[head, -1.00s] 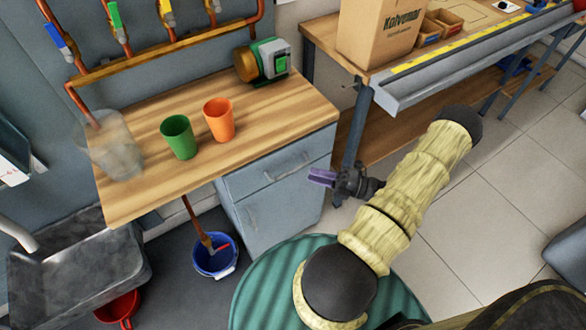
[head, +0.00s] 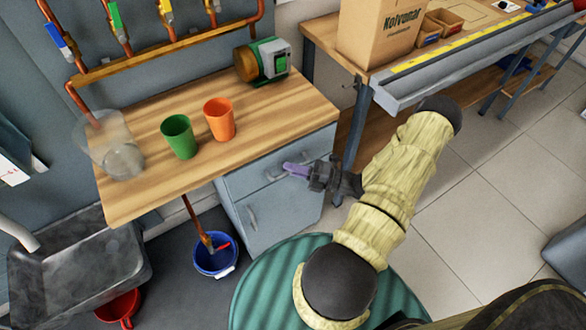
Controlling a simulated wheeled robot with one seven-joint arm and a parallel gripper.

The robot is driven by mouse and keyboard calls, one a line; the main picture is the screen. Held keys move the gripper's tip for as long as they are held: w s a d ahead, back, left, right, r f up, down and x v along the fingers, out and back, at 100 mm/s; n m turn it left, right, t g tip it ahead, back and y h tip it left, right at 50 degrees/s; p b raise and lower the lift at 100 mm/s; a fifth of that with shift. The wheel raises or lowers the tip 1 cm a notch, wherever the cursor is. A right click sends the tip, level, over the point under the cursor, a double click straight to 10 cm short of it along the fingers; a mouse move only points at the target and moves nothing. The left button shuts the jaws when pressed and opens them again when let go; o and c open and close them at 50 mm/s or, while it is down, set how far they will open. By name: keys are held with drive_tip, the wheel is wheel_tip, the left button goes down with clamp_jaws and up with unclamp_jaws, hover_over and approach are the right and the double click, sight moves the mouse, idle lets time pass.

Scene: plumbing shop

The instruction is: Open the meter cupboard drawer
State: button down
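The meter cupboard (head: 275,218) is a grey-blue cabinet under the right end of the wooden worktop in the head view. Its drawer (head: 245,179) is the upper front panel and looks shut. The drawer's bar handle (head: 274,176) is partly hidden by my gripper. My gripper (head: 288,168), with purple fingertips, is at the drawer front, at the right end of the handle. I cannot tell whether the fingers touch or enclose the handle, or how far apart they are. A lower door with its own handle (head: 252,216) sits below the drawer.
A green cup (head: 178,137), an orange cup (head: 219,119), a clear container (head: 122,158) and a pump (head: 262,61) stand on the worktop (head: 150,190). A blue bucket (head: 216,258) is on the floor left of the cupboard. A workbench leg (head: 357,125) stands close right of my gripper.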

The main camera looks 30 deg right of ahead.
drive_tip(key=s+p, duration=0.3)
drive_tip(key=s, duration=1.7)
drive_tip(key=shift+s+d+p, duration=0.35)
drive_tip(key=shift+s+p, duration=0.05)
drive_tip(key=c, duration=1.5)
unclamp_jaws()
drive_tip(key=b+v, duration=0.2)
drive_tip(key=v, duration=1.5)
drive_tip(key=shift+d, duration=0.2)
